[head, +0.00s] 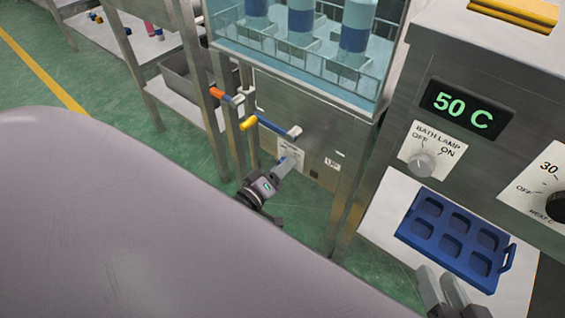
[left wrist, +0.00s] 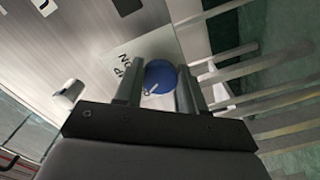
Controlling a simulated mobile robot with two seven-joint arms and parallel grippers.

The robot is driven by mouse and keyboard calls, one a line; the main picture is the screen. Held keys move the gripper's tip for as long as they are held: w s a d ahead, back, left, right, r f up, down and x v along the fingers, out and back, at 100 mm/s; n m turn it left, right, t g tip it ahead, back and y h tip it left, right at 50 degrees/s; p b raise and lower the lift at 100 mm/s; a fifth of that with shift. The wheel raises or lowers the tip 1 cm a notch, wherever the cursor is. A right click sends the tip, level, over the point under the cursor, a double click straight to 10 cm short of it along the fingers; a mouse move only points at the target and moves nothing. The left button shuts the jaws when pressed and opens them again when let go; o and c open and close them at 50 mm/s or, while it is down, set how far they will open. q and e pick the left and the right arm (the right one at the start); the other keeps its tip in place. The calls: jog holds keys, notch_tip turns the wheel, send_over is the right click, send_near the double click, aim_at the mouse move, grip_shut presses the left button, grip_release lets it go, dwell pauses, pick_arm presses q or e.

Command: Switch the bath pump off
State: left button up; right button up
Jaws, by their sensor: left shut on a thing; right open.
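The bath pump switch is a round blue knob (left wrist: 160,76) with a white pointer mark, on a pale label plate (left wrist: 125,70) with partly visible lettering including "ON". In the head view the plate (head: 291,151) is low on the steel cabinet under the water bath. My left gripper (head: 284,168) reaches up to it and mostly hides the knob there. In the left wrist view my left gripper's fingers (left wrist: 158,90) are on both sides of the knob, shut on it. My right gripper (head: 444,288) is open and empty at the lower right, by the blue tray.
Yellow-handled (head: 249,123) and orange-handled (head: 217,92) valves stick out above and left of the switch. The bath (head: 300,70) holds several bottles. A "BATH LAMP" knob (head: 422,163), a 50 C display (head: 466,109) and a blue tray (head: 413,232) are at right.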

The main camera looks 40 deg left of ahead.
pick_arm(q)
jog(key=o, duration=1.1)
jog(key=shift+c, duration=0.2)
jog(key=shift+s, duration=0.1)
jog(key=s+p, duration=0.2)
jog(key=s, duration=0.5)
jog(key=shift+a, duration=0.25)
pick_arm(e)
jog(key=shift+s+d+r+n+h, duration=0.15)
jog(key=shift+d+h, duration=0.15)
jog(key=shift+d, duration=0.15)
jog(key=shift+s+d+f+n+h, duration=0.15)
jog(key=shift+d+h, duration=0.15)
jog(key=shift+d, duration=0.15)
jog(key=shift+r, duration=0.1)
